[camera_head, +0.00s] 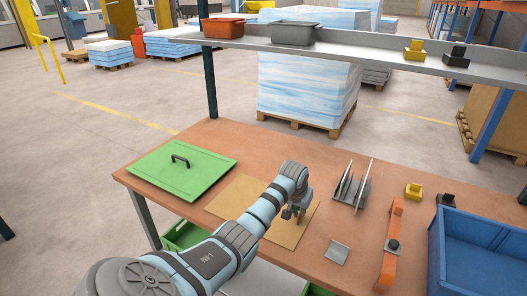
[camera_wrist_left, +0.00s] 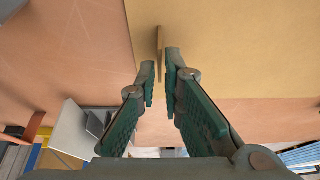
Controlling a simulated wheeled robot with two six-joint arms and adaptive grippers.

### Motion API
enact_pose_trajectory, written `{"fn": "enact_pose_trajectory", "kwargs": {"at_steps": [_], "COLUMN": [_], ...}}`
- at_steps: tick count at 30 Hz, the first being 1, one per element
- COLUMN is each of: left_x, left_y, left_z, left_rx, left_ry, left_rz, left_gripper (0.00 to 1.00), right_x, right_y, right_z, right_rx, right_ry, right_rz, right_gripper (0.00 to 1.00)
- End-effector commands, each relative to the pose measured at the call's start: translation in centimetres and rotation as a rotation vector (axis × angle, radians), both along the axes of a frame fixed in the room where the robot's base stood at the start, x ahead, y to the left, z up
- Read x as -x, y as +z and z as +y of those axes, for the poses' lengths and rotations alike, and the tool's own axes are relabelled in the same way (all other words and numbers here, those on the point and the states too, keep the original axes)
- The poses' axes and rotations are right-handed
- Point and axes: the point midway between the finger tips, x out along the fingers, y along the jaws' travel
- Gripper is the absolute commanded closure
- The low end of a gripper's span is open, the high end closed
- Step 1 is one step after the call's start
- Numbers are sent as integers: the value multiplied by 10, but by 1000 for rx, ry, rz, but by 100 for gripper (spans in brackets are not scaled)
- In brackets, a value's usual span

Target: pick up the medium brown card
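The medium brown card (camera_head: 238,196) lies flat on the orange-brown table, partly hidden under my left arm. My left gripper (camera_head: 293,213) points down over its right part. In the left wrist view the card (camera_wrist_left: 235,50) fills the top right. A thin upright brown tab (camera_wrist_left: 158,50) stands near the card's edge, in line with the gap between the fingers. My left gripper (camera_wrist_left: 159,68) is open, its fingertips on either side of the tab, with narrow gaps visible. My right gripper is not in view.
A green panel with a black handle (camera_head: 182,170) lies left of the card. A metal rack with upright plates (camera_head: 350,190), a small grey plate (camera_head: 337,252), an orange bar (camera_head: 390,245) and a blue bin (camera_head: 480,250) are to the right. A shelf (camera_head: 370,55) spans the back.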

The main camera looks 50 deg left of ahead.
Motion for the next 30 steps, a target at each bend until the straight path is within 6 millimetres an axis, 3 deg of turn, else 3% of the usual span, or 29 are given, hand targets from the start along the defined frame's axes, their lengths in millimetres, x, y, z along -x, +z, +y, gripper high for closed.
{"fn": "enact_pose_trajectory", "kwargs": {"at_steps": [3,6,11,13,26,30], "left_x": [-8,-11,-11,-11,-11,-11], "left_y": [-24,-30,-28,-28,-26,-14], "left_z": [3,4,4,4,4,4], "left_rx": [2,-1,-1,-1,-2,-2], "left_ry": [1,-1,-1,-1,-1,-1], "left_rz": [-1,-1,-1,-1,-1,-4], "left_gripper": [92,92,92,100,100,100], "right_x": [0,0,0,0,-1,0], "right_y": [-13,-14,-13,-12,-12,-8], "right_z": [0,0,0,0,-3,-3], "right_rx": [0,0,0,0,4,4], "right_ry": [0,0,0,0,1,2], "right_rz": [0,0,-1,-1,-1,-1], "right_gripper": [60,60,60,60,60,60]}}
